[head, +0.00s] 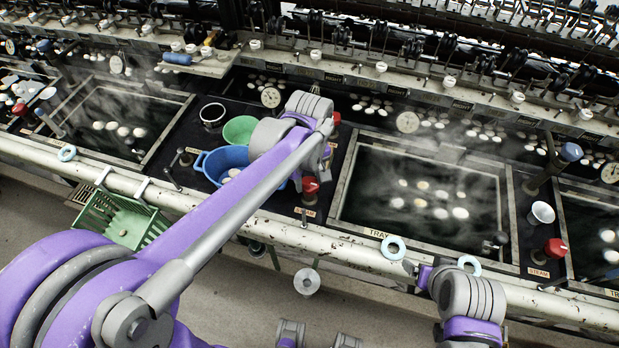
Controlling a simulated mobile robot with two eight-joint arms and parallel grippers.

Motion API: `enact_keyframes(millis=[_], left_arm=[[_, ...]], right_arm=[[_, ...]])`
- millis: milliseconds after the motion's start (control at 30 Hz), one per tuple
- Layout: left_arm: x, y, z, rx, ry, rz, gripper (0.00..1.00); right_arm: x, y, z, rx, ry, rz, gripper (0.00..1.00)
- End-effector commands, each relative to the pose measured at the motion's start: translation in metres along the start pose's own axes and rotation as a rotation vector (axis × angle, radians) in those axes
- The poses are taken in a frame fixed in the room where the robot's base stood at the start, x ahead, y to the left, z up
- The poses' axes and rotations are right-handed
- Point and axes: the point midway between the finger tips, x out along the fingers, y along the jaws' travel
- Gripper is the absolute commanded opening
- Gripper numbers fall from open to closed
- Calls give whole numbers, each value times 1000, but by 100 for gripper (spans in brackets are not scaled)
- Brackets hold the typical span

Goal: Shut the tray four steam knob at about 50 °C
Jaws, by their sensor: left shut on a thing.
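The tray (345,195) marked "TRAY" is a dark basin of steaming water with several pale cocoons; its number is hidden. A red steam knob (310,186) stands on the dark panel at its left. My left gripper (320,168) is at this knob and shut on it, its fingers mostly hidden behind my purple forearm. A round white dial (407,122) is at the tray's back edge; its reading is too small to make out. My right gripper (416,270) is low by the front rail; its jaws are not clear.
A blue bowl (207,168) and green bowl (240,130) stand left of the knob. Another red knob (555,248), labelled "STEAM", and a white cup (542,212) are at the right. A pale ring (394,247) is on the white front rail (350,250). A green basket (118,220) hangs at the left.

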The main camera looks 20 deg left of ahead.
Motion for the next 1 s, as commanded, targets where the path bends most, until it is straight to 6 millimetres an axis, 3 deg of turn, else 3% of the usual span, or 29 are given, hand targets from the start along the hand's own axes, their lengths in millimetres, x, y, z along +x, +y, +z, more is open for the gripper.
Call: enact_keyframes(millis=[367,1000], left_arm=[[0,0,0,222,0,0,0],[0,0,0,828,0,0,0]], right_arm=[[2,0,2,0,-2,0,86],[7,0,7,0,-5,0,86]])
